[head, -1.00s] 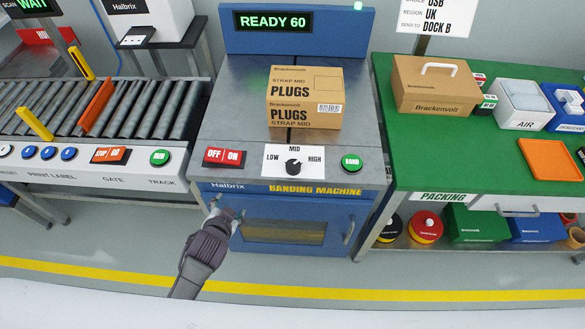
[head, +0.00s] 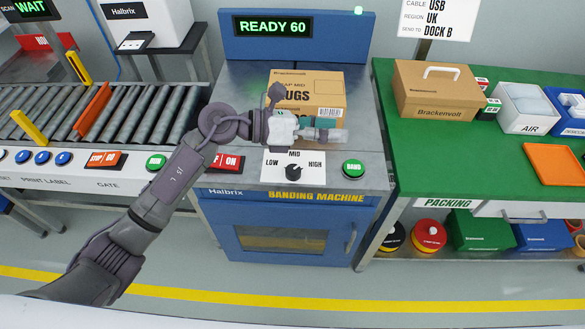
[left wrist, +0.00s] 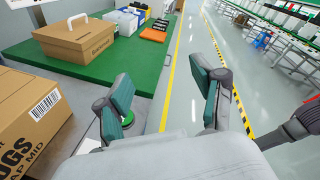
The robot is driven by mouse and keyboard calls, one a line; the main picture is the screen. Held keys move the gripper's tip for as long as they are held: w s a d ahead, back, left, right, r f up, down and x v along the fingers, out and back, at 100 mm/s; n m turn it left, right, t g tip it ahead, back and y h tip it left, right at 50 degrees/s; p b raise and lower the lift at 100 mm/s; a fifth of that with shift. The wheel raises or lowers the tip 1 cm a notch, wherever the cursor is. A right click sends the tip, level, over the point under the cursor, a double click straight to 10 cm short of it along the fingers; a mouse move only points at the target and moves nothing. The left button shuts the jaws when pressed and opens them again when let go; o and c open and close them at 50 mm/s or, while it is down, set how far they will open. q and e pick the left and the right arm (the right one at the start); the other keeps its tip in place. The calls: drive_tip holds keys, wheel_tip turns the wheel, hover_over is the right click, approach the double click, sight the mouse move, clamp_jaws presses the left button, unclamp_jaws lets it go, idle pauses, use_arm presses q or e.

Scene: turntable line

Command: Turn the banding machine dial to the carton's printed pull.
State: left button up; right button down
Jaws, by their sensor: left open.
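The banding machine's dial (head: 293,172) is a black knob on a white plate marked LOW, MID and HIGH. Its exact pointing is too small to tell. The carton (head: 313,88) stands on the machine top behind the dial; part of its print is hidden by my arm. In the left wrist view the carton (left wrist: 32,120) shows "STRAP MID" in part at the left edge. My left gripper (head: 328,130) is open and empty, above the machine between carton and dial plate, fingers pointing right. Its spread fingers show in the left wrist view (left wrist: 166,98). My right gripper is not seen.
The machine display (head: 273,26) reads READY 60. A red OFF/ON switch (head: 231,162), partly behind my arm, and a green BAND button (head: 353,168) flank the dial. A roller conveyor (head: 125,110) is left; a green packing table (head: 440,160) with a handled box (head: 437,90) is right.

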use_arm(q)
drive_tip(key=w+a+f+m+g+y, duration=0.1)
drive_tip(key=a+f+m+g+y, duration=0.1)
drive_tip(key=a+f+m+y, duration=0.3)
drive_tip(key=y, duration=0.7)
approach(293, 169)
drive_tip(key=shift+m+t, duration=0.3)
drive_tip(key=shift+t, duration=0.1)
drive_tip(key=x, duration=0.9)
drive_tip(key=shift+s+f+p, duration=0.15)
drive_tip(key=shift+s+p, duration=0.2)
drive_tip(key=shift+s, duration=0.05)
drive_tip(key=c, duration=1.1)
drive_tip(key=shift+c, duration=0.2)
